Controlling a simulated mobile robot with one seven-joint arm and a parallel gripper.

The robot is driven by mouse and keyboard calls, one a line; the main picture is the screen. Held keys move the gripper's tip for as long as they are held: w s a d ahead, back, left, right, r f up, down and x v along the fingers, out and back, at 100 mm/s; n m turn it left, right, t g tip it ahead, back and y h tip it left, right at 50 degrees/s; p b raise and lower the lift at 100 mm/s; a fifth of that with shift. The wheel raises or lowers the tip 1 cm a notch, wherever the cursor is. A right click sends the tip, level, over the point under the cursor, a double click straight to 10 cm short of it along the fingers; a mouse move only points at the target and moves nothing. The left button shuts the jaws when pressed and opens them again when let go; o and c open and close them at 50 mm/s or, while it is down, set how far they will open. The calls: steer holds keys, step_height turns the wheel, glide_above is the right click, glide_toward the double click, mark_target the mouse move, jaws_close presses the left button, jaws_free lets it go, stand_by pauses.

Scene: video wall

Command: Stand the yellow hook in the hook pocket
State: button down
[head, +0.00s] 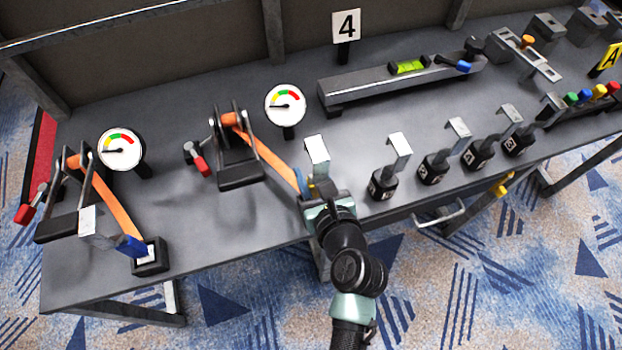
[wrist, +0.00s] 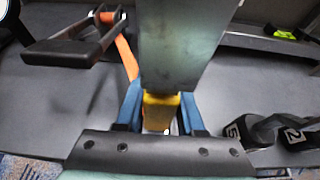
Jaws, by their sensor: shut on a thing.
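My gripper (head: 309,189) is at the table's front edge, shut on the yellow hook (wrist: 161,108), whose yellow part sits between the blue fingertips in the wrist view (wrist: 160,116). A bright metal plate (head: 317,150) rises upright above the grip and fills the upper middle of the wrist view (wrist: 178,45). An orange strap (head: 268,158) runs from a black ratchet to beside my fingers; its end is hidden. Whatever is under the hook is mostly hidden, so I cannot tell which pocket is there or whether the hook touches it.
Left, a blue-ended hook (head: 131,245) lies at a black block (head: 150,266) beside another strap. Black ratchets (head: 240,172) and dial gauges (head: 285,104) stand behind. Right, several numbered black blocks (head: 383,186) carry metal hooks. A long level bar (head: 395,85) lies at the back.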

steer(key=shift+f, duration=0.95)
steer(key=c, duration=0.5)
jaws_free()
steer(key=shift+f, duration=0.1)
steer(key=shift+r, duration=0.25)
steer(key=v, duration=1.2)
steer(key=shift+p, duration=0.4)
